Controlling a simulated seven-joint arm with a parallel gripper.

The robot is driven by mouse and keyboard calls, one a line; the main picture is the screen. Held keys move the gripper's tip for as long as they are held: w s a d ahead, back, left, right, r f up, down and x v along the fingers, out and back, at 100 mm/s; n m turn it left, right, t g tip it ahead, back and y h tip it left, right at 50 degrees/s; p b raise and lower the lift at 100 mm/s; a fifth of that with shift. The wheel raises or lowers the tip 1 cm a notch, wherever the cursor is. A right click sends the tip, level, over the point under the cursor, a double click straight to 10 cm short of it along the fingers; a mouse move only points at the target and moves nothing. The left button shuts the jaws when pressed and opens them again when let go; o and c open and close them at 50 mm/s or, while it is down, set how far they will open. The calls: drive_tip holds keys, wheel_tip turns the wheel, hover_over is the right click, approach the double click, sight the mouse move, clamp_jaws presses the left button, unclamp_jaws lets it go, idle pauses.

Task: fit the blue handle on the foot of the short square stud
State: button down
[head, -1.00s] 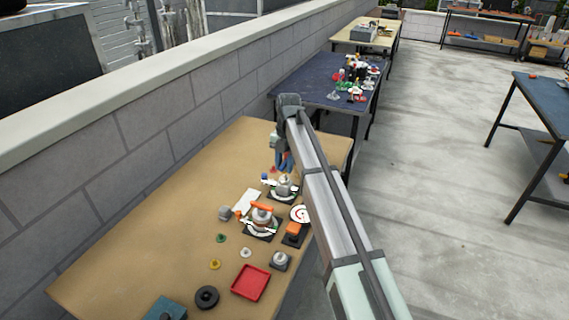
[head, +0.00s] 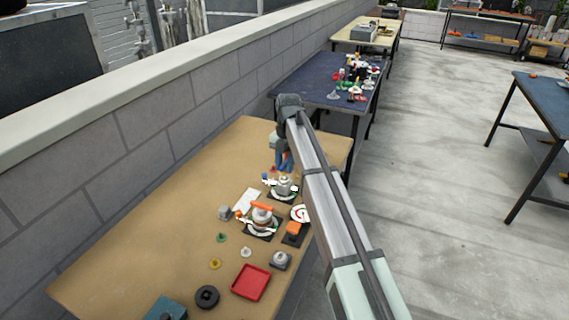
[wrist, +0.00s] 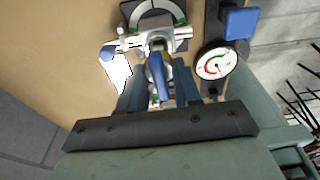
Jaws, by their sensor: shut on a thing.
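My gripper (wrist: 158,88) is shut on the blue handle (wrist: 157,73), which stands out between its two blue-grey fingers in the wrist view. In the head view my gripper (head: 284,163) is low over the bench, just beyond the far grey fixture (head: 284,187) with its white, green-marked scale. The wrist view shows a grey metal fixture (wrist: 160,38) at the far end of the handle, with a scale behind it. The short square stud is not clear in either view; the handle and fingers cover that spot. I cannot tell whether the handle touches it.
A nearer fixture with an orange handle (head: 262,208), a white dial (head: 300,213), an orange block (head: 293,229) and white paper (head: 247,201) stand close by. A red tray (head: 250,282) and a black ring (head: 207,297) lie nearer. The bench's left side is clear.

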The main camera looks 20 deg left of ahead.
sight(284, 164)
drive_tip(key=shift+f, duration=1.4)
idle(1.7)
drive_tip(key=c, duration=0.7)
unclamp_jaws()
drive_tip(key=shift+o, duration=0.2)
drive_tip(key=shift+o, duration=1.4)
drive_tip(key=shift+r, duration=0.15)
drive_tip(key=shift+r, duration=3.6)
